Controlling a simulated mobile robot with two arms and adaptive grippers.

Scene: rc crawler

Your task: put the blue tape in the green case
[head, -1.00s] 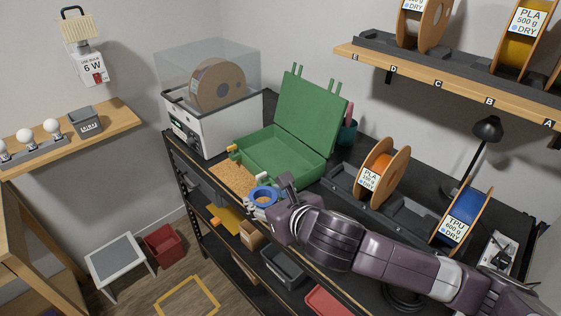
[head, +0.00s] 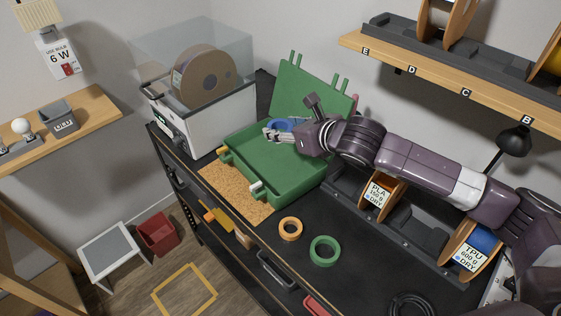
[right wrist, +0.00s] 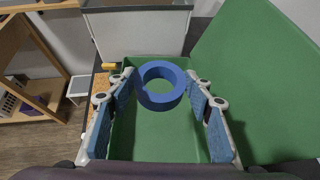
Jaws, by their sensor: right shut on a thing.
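The blue tape (head: 284,125) is a thick ring. My right gripper (head: 273,134) is shut on it and holds it above the open green case (head: 236,160). In the right wrist view the tape (right wrist: 158,102) sits between the two blue-padded fingers, with the case's green floor (right wrist: 150,140) below it. The case stands on the black bench with its lid (head: 300,88) raised at the back. My arm and gripper hide part of the case. My left gripper is not in view.
A cork mat (head: 235,192) lies in front of the case. An orange tape (head: 290,238) and a green tape (head: 325,263) lie on the bench to the right. A white printer (head: 205,115) stands left of the case, and spools stand beneath my right arm.

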